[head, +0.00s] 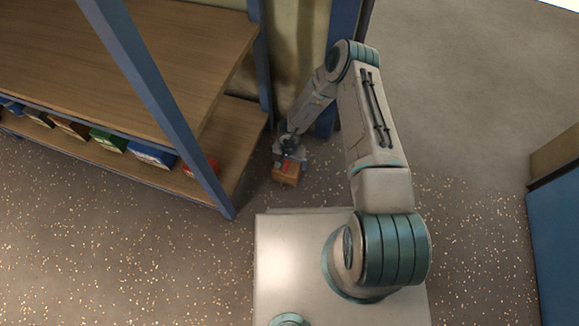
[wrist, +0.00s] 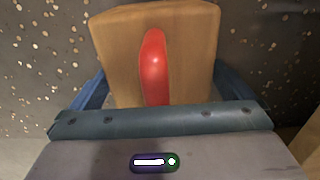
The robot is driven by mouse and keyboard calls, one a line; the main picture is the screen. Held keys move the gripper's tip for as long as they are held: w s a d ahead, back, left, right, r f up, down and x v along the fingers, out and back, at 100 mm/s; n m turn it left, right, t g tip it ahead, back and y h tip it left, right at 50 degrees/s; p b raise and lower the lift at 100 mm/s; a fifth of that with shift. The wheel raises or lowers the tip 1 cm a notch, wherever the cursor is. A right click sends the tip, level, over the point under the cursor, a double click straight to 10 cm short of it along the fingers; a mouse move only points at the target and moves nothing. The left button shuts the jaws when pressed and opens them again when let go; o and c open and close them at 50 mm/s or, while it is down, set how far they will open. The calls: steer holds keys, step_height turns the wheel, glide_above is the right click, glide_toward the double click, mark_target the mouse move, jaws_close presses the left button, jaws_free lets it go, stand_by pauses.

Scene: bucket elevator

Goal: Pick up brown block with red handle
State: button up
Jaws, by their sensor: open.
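The brown block (head: 285,178) sits on the floor beside the end of the shelf unit. Its red handle (wrist: 154,62) runs along the top of the block and fills the middle of the wrist view, where the block's face (wrist: 195,45) also shows. My gripper (head: 291,158) is right at the block, over its handle side. In the wrist view, bluish finger parts show on the left and right of the block, so the jaws are open around it. The fingertips are mostly hidden behind the block and the gripper body, and I cannot tell whether they touch it.
A wooden shelf unit (head: 150,50) with blue posts stands to the left. Its lower shelf holds several colored items, including a red one (head: 200,167) and a green one (head: 108,140). A blue and wood structure (head: 555,230) is at the right edge. Speckled floor is clear in front.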

steer(key=shift+r, duration=0.1)
steer(key=c, duration=1.2)
steer(key=shift+o, duration=0.2)
